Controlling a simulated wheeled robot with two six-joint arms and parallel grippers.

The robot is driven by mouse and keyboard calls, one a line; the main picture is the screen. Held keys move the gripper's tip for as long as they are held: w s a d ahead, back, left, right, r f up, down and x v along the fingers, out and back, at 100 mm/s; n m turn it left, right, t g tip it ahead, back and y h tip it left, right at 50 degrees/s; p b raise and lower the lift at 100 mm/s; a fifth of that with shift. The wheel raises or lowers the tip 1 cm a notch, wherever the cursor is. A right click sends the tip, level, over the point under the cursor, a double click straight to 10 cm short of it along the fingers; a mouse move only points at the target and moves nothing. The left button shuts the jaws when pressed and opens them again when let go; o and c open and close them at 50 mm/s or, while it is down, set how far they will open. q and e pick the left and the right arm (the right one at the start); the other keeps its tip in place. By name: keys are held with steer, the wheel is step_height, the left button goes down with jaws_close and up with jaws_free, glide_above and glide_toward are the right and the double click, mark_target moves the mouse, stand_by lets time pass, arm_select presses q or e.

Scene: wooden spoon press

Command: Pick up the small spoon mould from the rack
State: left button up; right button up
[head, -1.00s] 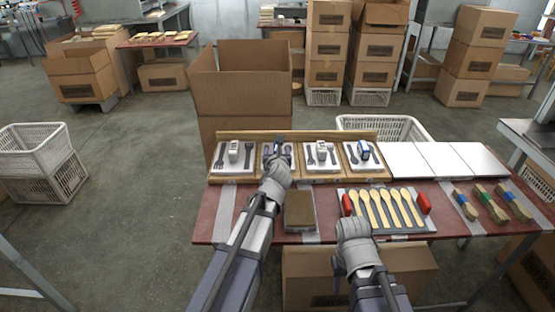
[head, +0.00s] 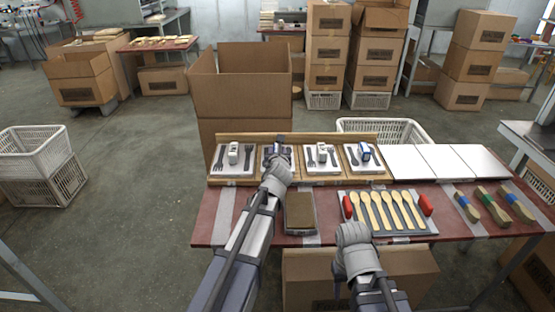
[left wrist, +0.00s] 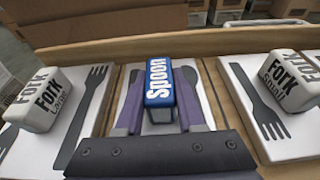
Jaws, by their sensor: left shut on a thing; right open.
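A wooden rack (head: 222,180) holds four white moulds in a row, with white and blue handle blocks. My left gripper (head: 278,151) is at the second slot from the left, shut on a mould with a blue block reading "Spoon" (left wrist: 159,82). The block sits between the purple fingers in the left wrist view; any size word on it is not readable. I cannot tell whether this mould is raised off the rack. Another mould with a blue block (head: 364,152) lies in the rightmost slot. My right gripper (head: 340,280) is open, below the table's front edge; its fingertips are mostly hidden.
Neighbouring fork moulds have "Fork Large" (left wrist: 43,102) and "Fork Small" (left wrist: 290,80) blocks. A brown block (head: 300,211), a tray of wooden spoons (head: 388,231) and brushes (head: 490,204) lie in front. White plates (head: 445,160) are to the right. A large carton (head: 240,100) stands behind.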

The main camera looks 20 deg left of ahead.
arm_select(q)
jaws_close()
steer(key=shift+r, duration=0.2)
stand_by(0.8)
step_height(320, 180, up, 10)
steer(key=p, duration=1)
steer(key=shift+f, duration=0.1)
